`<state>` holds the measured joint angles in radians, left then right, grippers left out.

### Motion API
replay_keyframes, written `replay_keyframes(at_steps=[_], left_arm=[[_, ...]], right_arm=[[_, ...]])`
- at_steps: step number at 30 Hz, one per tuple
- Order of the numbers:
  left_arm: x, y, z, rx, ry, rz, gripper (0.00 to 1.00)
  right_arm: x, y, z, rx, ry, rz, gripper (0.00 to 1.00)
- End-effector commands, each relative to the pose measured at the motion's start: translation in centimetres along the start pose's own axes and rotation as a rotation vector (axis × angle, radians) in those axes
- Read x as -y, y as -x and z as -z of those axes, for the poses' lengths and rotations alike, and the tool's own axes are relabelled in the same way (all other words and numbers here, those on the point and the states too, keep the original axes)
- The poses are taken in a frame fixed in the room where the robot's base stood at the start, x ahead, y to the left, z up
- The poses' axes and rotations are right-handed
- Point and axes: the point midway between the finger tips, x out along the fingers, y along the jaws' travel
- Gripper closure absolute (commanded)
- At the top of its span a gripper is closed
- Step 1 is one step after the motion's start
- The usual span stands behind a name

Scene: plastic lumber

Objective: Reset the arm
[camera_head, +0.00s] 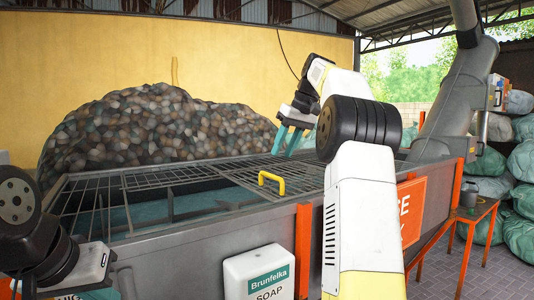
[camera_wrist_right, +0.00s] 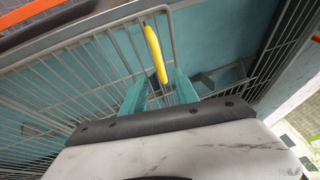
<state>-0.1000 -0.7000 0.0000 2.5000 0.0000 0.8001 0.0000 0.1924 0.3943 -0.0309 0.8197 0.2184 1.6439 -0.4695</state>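My right gripper (camera_head: 287,139) is raised above the metal grate (camera_head: 95,190) of the tank, its two teal fingers pointing down. Its fingers also show in the right wrist view (camera_wrist_right: 160,92), spread apart with nothing between them. A yellow handle (camera_head: 271,183) is fixed on the grate's panel, below and apart from the right gripper. The handle also shows beyond the fingertips in the right wrist view (camera_wrist_right: 156,52). My left gripper (camera_head: 82,268) is at the lower left beside the tank's front wall; its fingers are cut off or hidden, so its opening cannot be told.
The grey tank (camera_head: 200,258) with bluish water fills the middle. A white soap box (camera_head: 258,275) hangs on its front. A pile of mixed lumps (camera_head: 150,125) rises behind. An orange stand (camera_head: 470,215) and green sacks (camera_head: 522,160) are at the right.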

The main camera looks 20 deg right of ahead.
Motion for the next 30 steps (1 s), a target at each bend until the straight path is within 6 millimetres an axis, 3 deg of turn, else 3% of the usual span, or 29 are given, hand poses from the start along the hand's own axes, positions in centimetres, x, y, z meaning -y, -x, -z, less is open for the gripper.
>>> replay_keyframes(at_steps=[7,11,14,22,30], left_arm=[[0.0,0.0,0.0,0.0,0.0,0.0,1.0],[0.0,0.0,0.0,0.0,0.0,0.0,1.0],[0.0,0.0,0.0,0.0,0.0,0.0,1.0],[0.0,0.0,0.0,0.0,0.0,0.0,1.0],[0.0,0.0,0.0,0.0,0.0,0.0,1.0]], right_arm=[[0.6,0.2,-0.3,-0.004,-0.005,-0.003,0.64],[2.8,0.8,-1.9,-0.019,-0.03,-0.017,0.64],[5.2,1.1,-4.4,-0.037,-0.059,-0.035,0.64],[11.6,-0.9,-14.2,-0.097,-0.124,-0.085,0.64],[16.1,-6.3,-26.1,-0.165,-0.156,-0.118,0.64]])
